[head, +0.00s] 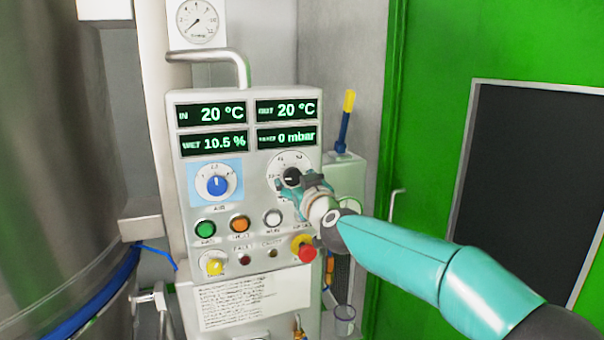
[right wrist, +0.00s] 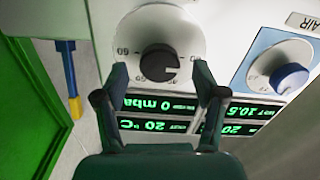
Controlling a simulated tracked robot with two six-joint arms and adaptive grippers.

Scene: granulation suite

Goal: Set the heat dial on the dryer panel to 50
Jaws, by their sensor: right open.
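The dryer panel (head: 184,125) is a pale upright box with green displays reading 20 °C, 20 °C, 10.5 % and 0 mbar. Its heat dial is a black knob (head: 291,175) on a round white scale plate at the upper right. The knob (right wrist: 158,62) also shows in the right wrist view, where the panel appears upside down. A pale mark on it points right there; its exact reading is too small to tell. My right gripper (right wrist: 161,76) is open, its fingertips on either side of the knob's lower part. I cannot tell whether they touch it. My left gripper is not in view.
A blue air knob (head: 217,186) sits left of the dial. Green (head: 205,229), orange and white buttons and a red mushroom button (head: 303,247) are below. A metal vessel (head: 50,160) stands left; a green door (head: 435,130) is right.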

